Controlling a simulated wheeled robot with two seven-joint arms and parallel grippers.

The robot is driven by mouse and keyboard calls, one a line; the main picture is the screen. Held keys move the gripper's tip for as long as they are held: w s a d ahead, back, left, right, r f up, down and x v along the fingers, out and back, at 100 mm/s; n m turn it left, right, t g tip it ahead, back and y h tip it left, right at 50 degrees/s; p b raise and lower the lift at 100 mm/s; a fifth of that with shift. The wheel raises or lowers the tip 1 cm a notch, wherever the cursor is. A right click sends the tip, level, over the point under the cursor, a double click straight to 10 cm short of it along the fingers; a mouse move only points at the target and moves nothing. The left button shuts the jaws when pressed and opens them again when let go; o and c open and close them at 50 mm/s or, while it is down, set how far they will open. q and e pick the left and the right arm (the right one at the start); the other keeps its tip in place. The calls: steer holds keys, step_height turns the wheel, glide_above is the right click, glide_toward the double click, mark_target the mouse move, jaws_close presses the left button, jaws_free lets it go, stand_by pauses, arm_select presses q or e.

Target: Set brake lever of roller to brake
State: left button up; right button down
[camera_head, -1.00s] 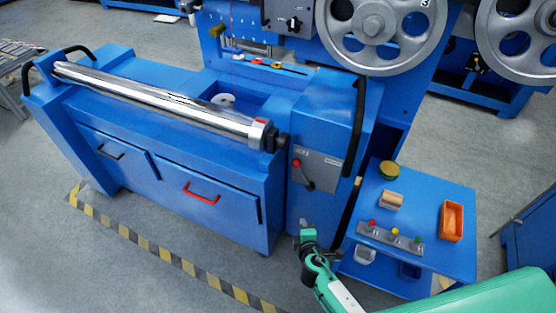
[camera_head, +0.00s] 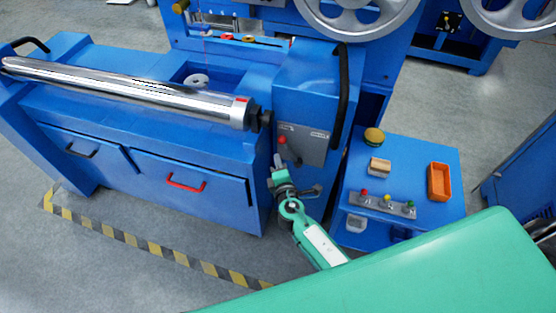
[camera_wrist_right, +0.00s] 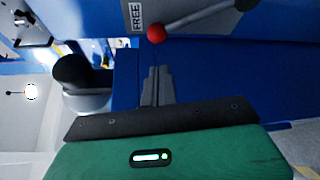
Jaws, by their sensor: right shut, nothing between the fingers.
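The brake lever (camera_head: 289,150) with a red knob sits on a grey plate (camera_head: 314,144) on the front of the blue machine, below the black handle. In the right wrist view the red knob (camera_wrist_right: 156,33) is at the top centre, and its grey rod runs up and right to a dark pivot, beside a label reading FREE. The chrome roller (camera_head: 130,91) lies to the left. My right gripper (camera_head: 278,162) is shut and empty, just below and left of the lever. In the wrist view its fingertips (camera_wrist_right: 158,72) are close to the knob, apart from it. My left gripper is out of view.
A blue side table (camera_head: 405,160) to the right holds a button box (camera_head: 381,204), an orange tray (camera_head: 439,182) and small items. A black handle (camera_head: 341,98) stands above the lever plate. Yellow-black floor tape (camera_head: 160,250) runs in front of the machine.

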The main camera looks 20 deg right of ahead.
mark_target(291, 152)
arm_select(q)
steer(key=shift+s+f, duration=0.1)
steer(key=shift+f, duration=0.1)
arm_select(e)
steer(key=w, duration=0.7)
steer(key=shift+w+d+f, duration=0.25)
steer(key=shift+d+f, duration=0.15)
steer(key=shift+d, duration=0.05)
